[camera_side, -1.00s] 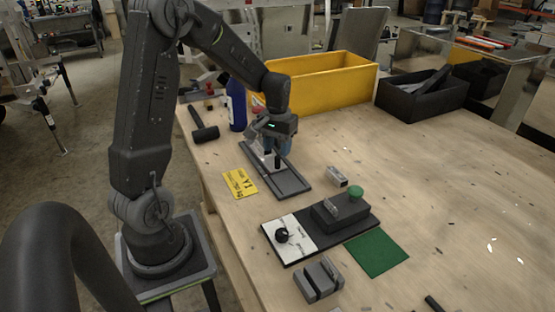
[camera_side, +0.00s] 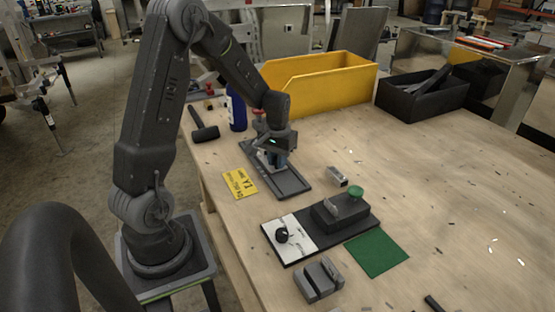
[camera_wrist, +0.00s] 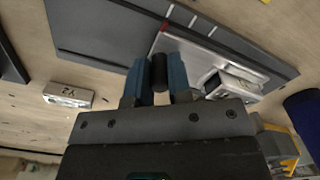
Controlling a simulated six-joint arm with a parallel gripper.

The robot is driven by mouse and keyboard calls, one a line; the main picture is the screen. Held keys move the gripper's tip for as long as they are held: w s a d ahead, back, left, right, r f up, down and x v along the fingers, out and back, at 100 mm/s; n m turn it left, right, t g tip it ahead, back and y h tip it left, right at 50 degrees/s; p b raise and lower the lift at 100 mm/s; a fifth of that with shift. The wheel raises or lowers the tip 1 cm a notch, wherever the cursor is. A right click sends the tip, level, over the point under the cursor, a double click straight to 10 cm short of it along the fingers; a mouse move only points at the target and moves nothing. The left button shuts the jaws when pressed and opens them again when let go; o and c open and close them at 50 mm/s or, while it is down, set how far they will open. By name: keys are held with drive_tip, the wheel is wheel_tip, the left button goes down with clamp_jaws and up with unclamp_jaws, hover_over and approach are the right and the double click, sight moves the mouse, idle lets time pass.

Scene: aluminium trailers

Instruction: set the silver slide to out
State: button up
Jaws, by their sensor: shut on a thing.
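The silver slide (camera_wrist: 200,50) is a flat metal plate on a long dark grey base (camera_side: 293,183), with white tick marks and a red mark along its edge in the wrist view. A black upright knob (camera_wrist: 159,72) stands at the slide's near part. My gripper (camera_wrist: 159,80) is shut on this knob, one blue finger on each side. In the side view my gripper (camera_side: 275,161) is low over the base and hides most of the slide. The base's right-hand part, towards the front, is bare.
A yellow label (camera_side: 240,183) lies left of the base.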

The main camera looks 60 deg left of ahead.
sight(294, 190)
clamp_jaws()
drive_tip(key=d, duration=0.9)
drive_tip(key=shift+d, duration=0.4)
drive_tip(key=o, duration=0.6)
unclamp_jaws()
wheel_tip(294, 190, up, 14)
drive_tip(key=shift+f, duration=0.1)
